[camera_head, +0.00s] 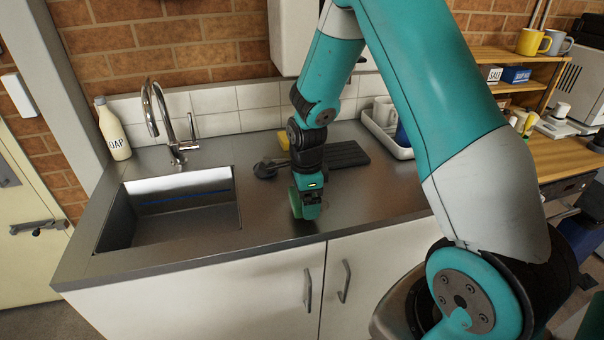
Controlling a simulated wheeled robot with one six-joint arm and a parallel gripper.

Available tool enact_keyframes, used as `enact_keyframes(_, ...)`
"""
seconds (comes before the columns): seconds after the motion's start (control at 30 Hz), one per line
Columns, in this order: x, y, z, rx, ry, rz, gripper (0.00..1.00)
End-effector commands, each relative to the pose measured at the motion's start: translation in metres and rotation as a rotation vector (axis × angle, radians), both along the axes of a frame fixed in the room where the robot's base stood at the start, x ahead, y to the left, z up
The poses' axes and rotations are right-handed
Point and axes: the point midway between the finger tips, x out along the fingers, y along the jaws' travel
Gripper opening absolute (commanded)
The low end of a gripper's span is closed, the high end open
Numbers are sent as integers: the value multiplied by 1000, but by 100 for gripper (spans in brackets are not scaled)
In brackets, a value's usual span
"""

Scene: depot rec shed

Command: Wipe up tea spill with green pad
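My gripper (309,201) points down just above the steel counter (250,222), right of the sink and near the front edge. A green pad (296,204) shows at its fingertips, held upright with its lower edge at or close to the counter; I cannot tell whether it touches. The fingers appear closed on the pad and partly hide it. I cannot make out a tea spill on the counter; my gripper and arm hide part of the surface.
The sink (180,208) with its tap (170,135) lies left. A soap bottle (113,130) stands behind it. A dark ribbed mat (346,155), a dark long-handled item (266,170) and a yellow sponge (284,140) lie behind my gripper. A white tray (378,130) with mugs stands back right.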

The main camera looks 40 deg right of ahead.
Motion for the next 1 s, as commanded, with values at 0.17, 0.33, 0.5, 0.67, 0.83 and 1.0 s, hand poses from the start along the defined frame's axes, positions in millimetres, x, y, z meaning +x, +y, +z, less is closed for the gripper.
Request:
enact_keyframes(0.17, -1, -2, 19, 0, 3, -3, 64)
enact_keyframes(0.33, -2, -3, 34, 0, 3, -5, 64)
enact_keyframes(0.5, -2, -5, 50, 0, 3, -8, 64)
enact_keyframes(0.67, -2, -6, 58, 0, 3, -9, 64)
enact_keyframes(0.83, -2, -6, 58, 0, 3, -10, 64)
enact_keyframes(1.0, -2, -6, 57, 0, 3, -10, 64)
